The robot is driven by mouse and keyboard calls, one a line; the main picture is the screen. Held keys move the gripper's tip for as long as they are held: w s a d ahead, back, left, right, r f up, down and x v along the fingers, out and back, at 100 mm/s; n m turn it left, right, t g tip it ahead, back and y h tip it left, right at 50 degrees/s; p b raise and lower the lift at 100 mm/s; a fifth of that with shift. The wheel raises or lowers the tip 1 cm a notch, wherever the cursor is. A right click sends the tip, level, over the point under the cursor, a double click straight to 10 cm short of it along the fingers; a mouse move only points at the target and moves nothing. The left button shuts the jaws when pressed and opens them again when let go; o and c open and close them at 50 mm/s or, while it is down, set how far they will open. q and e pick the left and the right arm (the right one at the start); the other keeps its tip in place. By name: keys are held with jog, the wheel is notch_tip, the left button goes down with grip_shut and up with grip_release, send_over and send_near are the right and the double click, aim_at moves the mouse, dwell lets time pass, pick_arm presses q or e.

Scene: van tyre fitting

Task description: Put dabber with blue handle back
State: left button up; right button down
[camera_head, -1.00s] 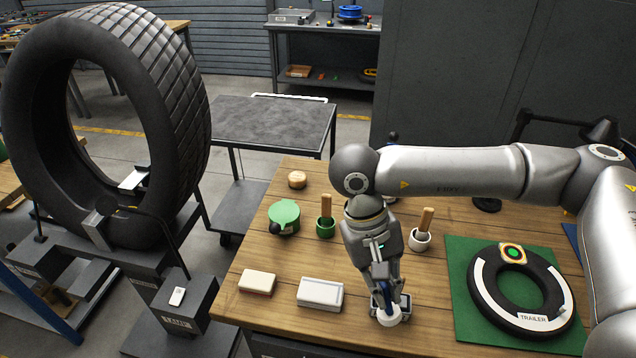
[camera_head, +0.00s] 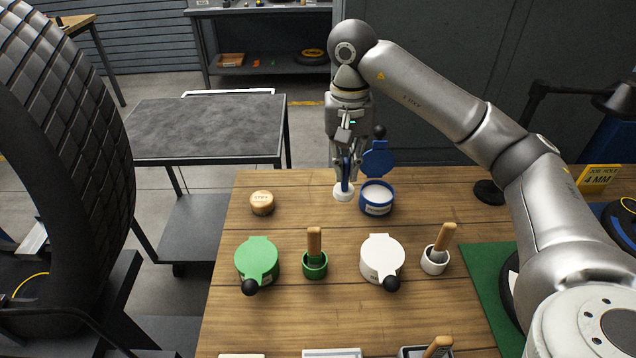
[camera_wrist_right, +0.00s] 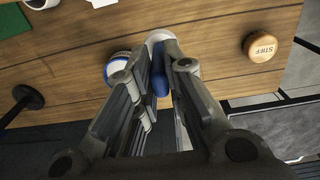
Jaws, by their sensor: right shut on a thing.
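My right gripper (camera_head: 345,184) points down at the back of the wooden bench. It is shut on the blue handle (camera_head: 347,170) of the dabber, which stands about upright. A white round piece (camera_head: 343,193) shows at the handle's lower end; I cannot tell whether it touches the bench. Just to its right stands an open blue pot (camera_head: 377,205) with pale contents and its blue lid (camera_head: 378,160) tipped back. In the right wrist view, the blue handle (camera_wrist_right: 160,80) lies between the fingers, and the blue pot (camera_wrist_right: 118,70) is beside them. My left gripper is not in view.
A round wooden block (camera_head: 262,202) stands left. In front are a closed green pot (camera_head: 257,258), a green cup (camera_head: 315,266), a closed white pot (camera_head: 382,256) and a white cup (camera_head: 434,262); both cups hold wooden-handled tools. A green mat (camera_head: 487,290) lies right.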

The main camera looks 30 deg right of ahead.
jog(key=w+f+p, duration=0.1)
jog(key=w+f, duration=0.1)
jog(key=f, duration=0.1)
jog(key=w+a+f+p, duration=0.1)
jog(key=w+f, duration=0.2)
jog(key=w+f+p, duration=0.1)
jog(key=w+f, duration=0.2)
jog(key=shift+w+a+f+p, duration=0.15)
jog(key=shift+w+f+p, duration=0.15)
jog(key=shift+f, duration=0.4)
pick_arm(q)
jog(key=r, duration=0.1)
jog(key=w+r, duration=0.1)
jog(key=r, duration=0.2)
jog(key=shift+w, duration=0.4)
pick_arm(e)
jog(key=shift+f, duration=0.1)
jog(key=shift+f, duration=0.15)
jog(key=c, duration=1.5)
grip_release()
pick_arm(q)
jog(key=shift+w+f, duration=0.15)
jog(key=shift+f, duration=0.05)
